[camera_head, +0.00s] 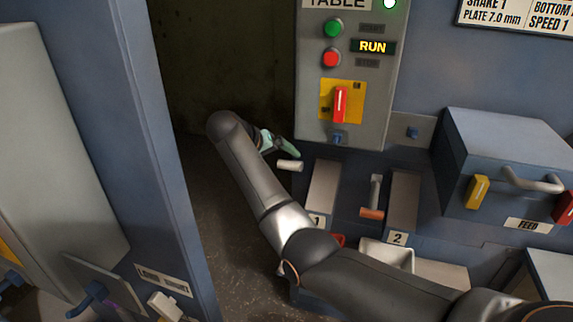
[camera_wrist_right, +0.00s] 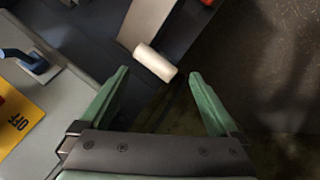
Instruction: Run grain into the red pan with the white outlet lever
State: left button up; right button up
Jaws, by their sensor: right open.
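The white outlet lever (camera_head: 289,165) sticks out beside the chute marked 1. In the right wrist view the white lever (camera_wrist_right: 155,62) lies just ahead of my fingertips, near the middle between them. My right gripper (camera_head: 284,146) is open and just above and behind the lever in the head view; its green fingers (camera_wrist_right: 158,76) hold nothing. The red pan (camera_head: 338,239) is mostly hidden behind my right forearm below chute 1; only a small red part shows, so its contents cannot be seen. My left gripper is out of view.
An orange-handled lever (camera_head: 371,212) hangs beside chute 2 (camera_head: 404,202), with a white pan (camera_head: 385,255) below. The control panel (camera_head: 362,110) with a lit RUN sign and red switch stands above. A blue cabinet edge (camera_head: 165,170) is at left. Dark open space lies behind my arm.

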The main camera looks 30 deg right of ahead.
jog(key=v, duration=0.6)
jog(key=shift+a+r, duration=0.2)
jog(key=shift+s, duration=0.1)
